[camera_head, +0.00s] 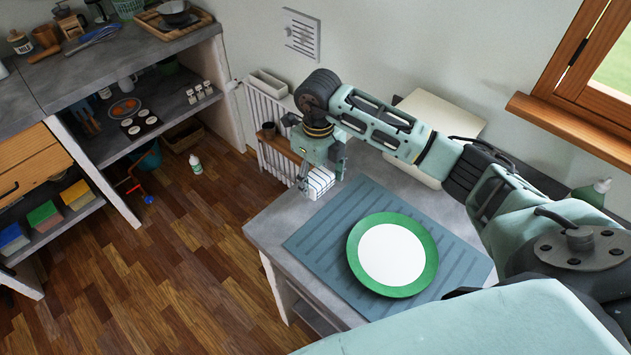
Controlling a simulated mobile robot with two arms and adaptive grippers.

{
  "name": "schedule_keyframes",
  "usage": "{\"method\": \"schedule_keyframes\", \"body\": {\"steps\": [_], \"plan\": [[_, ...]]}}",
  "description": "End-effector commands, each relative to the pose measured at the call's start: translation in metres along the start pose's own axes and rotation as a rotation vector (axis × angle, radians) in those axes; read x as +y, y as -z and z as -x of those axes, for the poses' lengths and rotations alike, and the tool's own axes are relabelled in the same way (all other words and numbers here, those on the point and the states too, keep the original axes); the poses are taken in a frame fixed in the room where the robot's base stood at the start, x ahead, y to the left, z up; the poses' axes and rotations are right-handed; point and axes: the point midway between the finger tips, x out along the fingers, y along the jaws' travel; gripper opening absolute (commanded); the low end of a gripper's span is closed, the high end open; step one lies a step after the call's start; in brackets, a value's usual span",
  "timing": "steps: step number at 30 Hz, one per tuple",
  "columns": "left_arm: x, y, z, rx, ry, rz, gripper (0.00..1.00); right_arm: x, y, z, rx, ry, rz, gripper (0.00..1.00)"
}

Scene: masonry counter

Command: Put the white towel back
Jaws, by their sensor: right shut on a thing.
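The white towel (320,184) shows as a small white piece with thin dark lines, at the far left corner of the grey counter (272,233). My right gripper (323,172) points down over it and is shut on it. The fingers and wrist hide the towel's upper part. I cannot tell whether its lower edge touches the counter. My left gripper is not in view.
A green-rimmed plate (428,262) lies on a blue-grey ribbed mat (318,238), right of the towel. A white radiator (262,120) with a wooden shelf (280,147) stands behind the counter's left end. Open wooden floor (170,250) lies to the left.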

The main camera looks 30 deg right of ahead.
Motion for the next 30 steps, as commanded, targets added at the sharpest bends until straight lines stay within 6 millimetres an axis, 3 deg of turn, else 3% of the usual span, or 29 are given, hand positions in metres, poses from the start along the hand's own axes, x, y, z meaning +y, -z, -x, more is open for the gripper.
{"method": "schedule_keyframes", "body": {"steps": [3,7,12,18,24,25,30], "plan": [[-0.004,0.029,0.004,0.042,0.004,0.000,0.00,0.002,-0.005,-0.004,0.001,0.000,0.000,0.41],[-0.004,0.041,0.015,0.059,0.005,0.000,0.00,0.003,-0.004,-0.020,0.005,-0.002,0.001,0.41],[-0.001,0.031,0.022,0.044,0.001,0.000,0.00,0.002,-0.005,-0.040,0.001,-0.001,0.001,0.41],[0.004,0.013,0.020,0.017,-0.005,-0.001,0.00,0.002,-0.005,-0.044,-0.001,0.000,0.001,0.41],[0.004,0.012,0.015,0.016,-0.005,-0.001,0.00,0.002,-0.005,-0.049,-0.001,0.001,0.001,0.41],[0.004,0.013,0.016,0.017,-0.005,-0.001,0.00,0.002,-0.005,-0.047,-0.001,0.001,0.001,0.64],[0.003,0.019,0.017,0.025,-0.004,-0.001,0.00,0.002,-0.005,-0.047,0.000,0.000,0.001,0.79]]}}
